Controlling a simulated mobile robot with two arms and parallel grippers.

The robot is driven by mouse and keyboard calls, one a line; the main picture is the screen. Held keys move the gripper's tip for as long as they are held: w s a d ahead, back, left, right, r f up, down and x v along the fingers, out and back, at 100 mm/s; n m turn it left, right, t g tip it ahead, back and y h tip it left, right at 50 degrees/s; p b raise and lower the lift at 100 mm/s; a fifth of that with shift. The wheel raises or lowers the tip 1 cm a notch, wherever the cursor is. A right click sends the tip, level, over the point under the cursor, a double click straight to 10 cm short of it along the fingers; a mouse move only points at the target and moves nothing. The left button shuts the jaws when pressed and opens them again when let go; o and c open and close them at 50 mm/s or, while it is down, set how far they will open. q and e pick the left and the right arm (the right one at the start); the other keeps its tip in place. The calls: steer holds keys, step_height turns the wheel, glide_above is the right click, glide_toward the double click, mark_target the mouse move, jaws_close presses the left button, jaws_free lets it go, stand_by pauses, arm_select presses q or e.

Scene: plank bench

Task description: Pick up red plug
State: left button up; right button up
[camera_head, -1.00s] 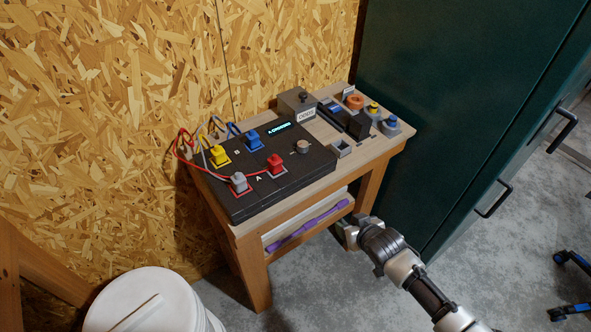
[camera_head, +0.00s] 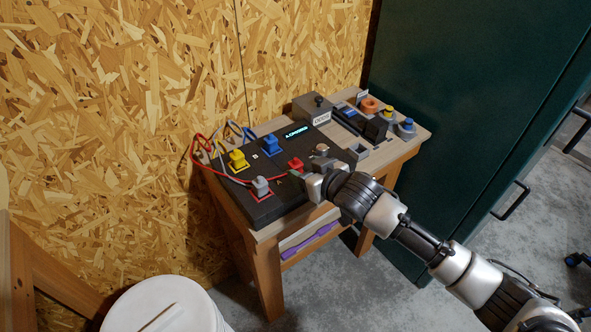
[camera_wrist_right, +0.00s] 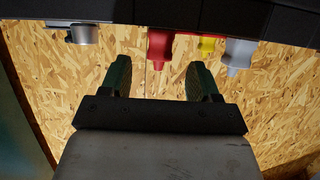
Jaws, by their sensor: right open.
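The red plug (camera_head: 295,164) stands on the black panel (camera_head: 266,207) on the bench, toward its front right. In the right wrist view the red plug (camera_wrist_right: 160,46) shows near the top, ahead of the gap between the fingers. My right gripper (camera_head: 306,180) is just in front of the red plug, close to the panel's front edge. In the wrist view its two green-faced fingers (camera_wrist_right: 158,82) are open with nothing between them. I cannot tell whether a finger touches the plug. My left gripper is not in view.
A grey plug (camera_head: 260,186), a yellow plug (camera_head: 237,160) and a blue plug (camera_head: 271,146) stand on the panel, with a round knob (camera_head: 322,150) to the right. A grey box (camera_head: 315,107) sits behind. A white bucket (camera_head: 160,305) stands in front; a green cabinet (camera_head: 455,100) is at right.

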mark_target(298, 165)
steer(key=shift+w+a, duration=0.2)
steer(key=shift+w, duration=0.15)
steer(key=x, duration=0.4)
steer(key=shift+w+a+p, duration=0.1)
steer(key=shift+a+p, duration=0.05)
steer(key=shift+p, duration=0.25)
steer(key=shift+c, duration=0.4)
steer(key=c, duration=0.9)
steer(key=shift+r, duration=0.1)
